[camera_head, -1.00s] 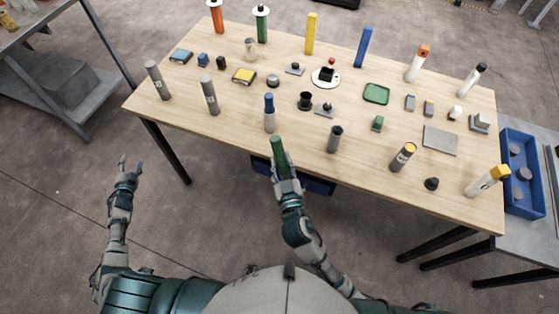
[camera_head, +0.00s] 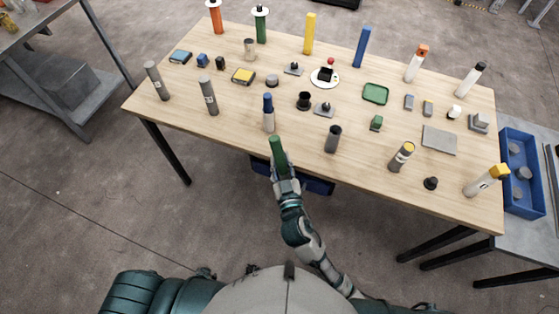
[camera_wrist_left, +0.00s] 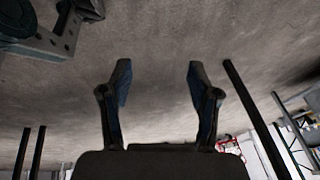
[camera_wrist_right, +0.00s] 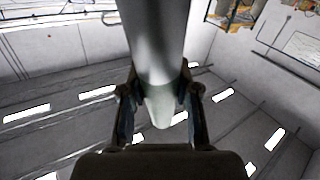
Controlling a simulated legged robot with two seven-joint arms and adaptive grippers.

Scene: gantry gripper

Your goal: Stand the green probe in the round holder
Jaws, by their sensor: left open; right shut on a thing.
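The green probe (camera_head: 278,152) is upright, slightly tilted, in my right gripper (camera_head: 284,178) just off the table's front edge. The right wrist view shows the gripper (camera_wrist_right: 160,100) shut around the probe's shaft (camera_wrist_right: 158,45), which looks pale grey-green there. A dark round cup (camera_head: 304,100) stands near the table's middle and a dark grey open cylinder (camera_head: 333,138) nearer the front; I cannot tell which is the round holder. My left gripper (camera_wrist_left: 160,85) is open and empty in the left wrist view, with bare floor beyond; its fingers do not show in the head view.
The wooden table (camera_head: 240,125) holds many upright tubes and small blocks. A blue-topped grey tube (camera_head: 268,113) stands right behind the probe. A yellow-topped tube (camera_head: 401,157) and a small black knob (camera_head: 431,183) are at the front right. A blue bin (camera_head: 520,170) is at far right.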

